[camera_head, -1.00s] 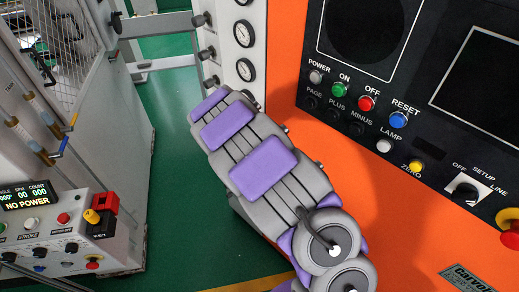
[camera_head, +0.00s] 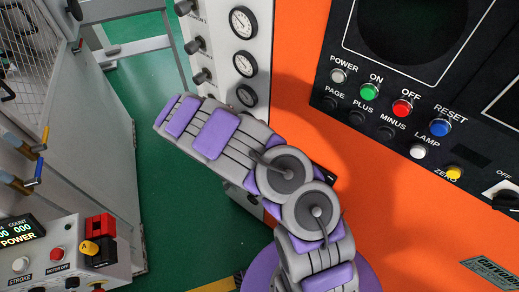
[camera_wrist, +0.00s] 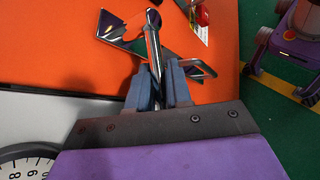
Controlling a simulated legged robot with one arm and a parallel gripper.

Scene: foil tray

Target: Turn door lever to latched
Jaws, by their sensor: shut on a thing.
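In the wrist view a shiny metal door lever (camera_wrist: 152,42) stands out from a dark mounting plate (camera_wrist: 120,28) on the orange panel (camera_wrist: 60,50). My gripper (camera_wrist: 159,70) has its two blue-grey fingers closed around the lever, with its rounded end showing beyond the fingertips. The part of the lever between the fingers is mostly hidden. In the head view my arm covers the lever and the gripper. The latched mark cannot be made out.
The orange machine front (camera_head: 300,60) carries a black panel with coloured buttons, including a red one (camera_head: 402,107). White gauges (camera_head: 243,58) stand left of it. A control box (camera_head: 60,258) with a red switch is at lower left. Green floor lies between.

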